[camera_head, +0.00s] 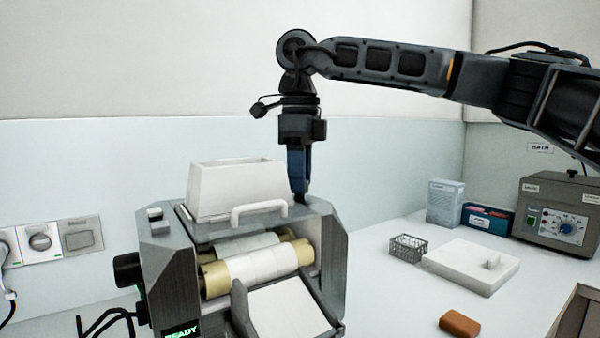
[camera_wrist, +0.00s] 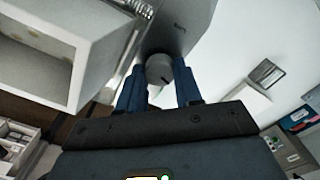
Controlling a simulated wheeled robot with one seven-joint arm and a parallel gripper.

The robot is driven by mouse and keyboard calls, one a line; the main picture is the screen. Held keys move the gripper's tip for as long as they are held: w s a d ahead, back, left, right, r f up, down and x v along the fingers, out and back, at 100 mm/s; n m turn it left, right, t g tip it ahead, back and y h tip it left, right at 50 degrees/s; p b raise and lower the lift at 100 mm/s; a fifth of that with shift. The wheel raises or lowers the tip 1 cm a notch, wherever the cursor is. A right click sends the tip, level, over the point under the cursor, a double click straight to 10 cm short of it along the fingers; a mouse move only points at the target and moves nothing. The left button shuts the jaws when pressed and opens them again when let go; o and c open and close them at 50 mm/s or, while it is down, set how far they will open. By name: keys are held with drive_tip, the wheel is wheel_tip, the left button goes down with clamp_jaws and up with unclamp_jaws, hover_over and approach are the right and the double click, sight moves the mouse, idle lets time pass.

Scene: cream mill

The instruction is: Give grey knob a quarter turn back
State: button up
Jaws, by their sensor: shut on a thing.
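The grey knob (camera_wrist: 159,69) shows in the wrist view as a small round cap with a dark line on its face. It sits on the top of the mill (camera_head: 325,235), near the white hopper. My gripper (camera_wrist: 158,82) points down with one blue finger on each side of the knob, shut on it. In the head view my gripper (camera_head: 299,192) reaches the mill's top at the right of the hopper, and the fingers hide the knob there.
The white hopper (camera_head: 232,190) and its white handle (camera_head: 258,208) stand close to the fingers. Rollers (camera_head: 262,262) lie below. A wire basket (camera_head: 408,248), a white slab (camera_head: 470,266) and a brown block (camera_head: 459,323) lie on the bench at right.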

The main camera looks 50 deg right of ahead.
drive_tip(key=shift+n, duration=1.3)
drive_tip(key=o, duration=0.8)
drive_tip(key=shift+c, duration=0.2)
drive_tip(key=shift+r, duration=0.1)
wheel_tip(320, 180, up, 8)
drive_tip(key=shift+f, duration=0.15)
